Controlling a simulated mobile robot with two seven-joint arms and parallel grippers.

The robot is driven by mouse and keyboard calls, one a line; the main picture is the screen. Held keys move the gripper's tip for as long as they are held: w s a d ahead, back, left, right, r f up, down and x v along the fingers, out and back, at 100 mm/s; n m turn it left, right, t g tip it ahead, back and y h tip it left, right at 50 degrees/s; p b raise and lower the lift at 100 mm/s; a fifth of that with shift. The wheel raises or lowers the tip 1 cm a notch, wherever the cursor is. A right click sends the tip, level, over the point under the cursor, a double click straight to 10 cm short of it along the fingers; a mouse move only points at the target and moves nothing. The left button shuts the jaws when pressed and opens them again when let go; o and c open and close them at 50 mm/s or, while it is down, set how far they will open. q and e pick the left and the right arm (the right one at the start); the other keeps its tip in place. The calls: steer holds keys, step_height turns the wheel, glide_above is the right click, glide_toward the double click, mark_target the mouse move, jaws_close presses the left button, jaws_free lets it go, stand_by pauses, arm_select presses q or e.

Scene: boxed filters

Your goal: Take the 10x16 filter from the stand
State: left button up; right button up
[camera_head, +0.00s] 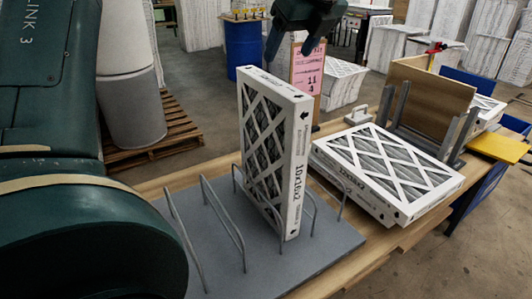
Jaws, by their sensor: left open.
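The 10x16 filter (270,140) stands upright in the wire stand (225,235), a grey base with several thin metal loops. It has a white frame, a diagonal lattice face and "10x16x2" printed on its near edge. My left gripper (291,46) is dark green, open and empty. It is at the top of the picture, by the filter's upper edge, with its fingers pointing down. A gap to the filter seems to show, but its depth is hard to judge. My right gripper is not in view.
A larger filter (385,165) lies flat on the wooden table right of the stand. Behind it are a wooden board (432,95) in a grey holder, a pink sign (308,75) and a grey-white handled object (356,112). A yellow piece (497,148) is at far right.

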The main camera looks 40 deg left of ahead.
mark_target(272, 82)
arm_select(q)
steer(key=p+x, duration=0.1)
steer(key=x, duration=0.5)
steer(key=shift+a+f, duration=0.1)
steer(key=shift+f, duration=0.2)
steer(key=shift+a+f+p, duration=0.35)
steer(key=shift+f+p, duration=0.1)
steer(key=shift+p, duration=0.15)
steer(key=p+x, duration=0.1)
steer(key=x, duration=0.3)
steer(key=shift+s, duration=0.15)
steer(key=shift+c, duration=0.4)
steer(key=c, duration=1.4)
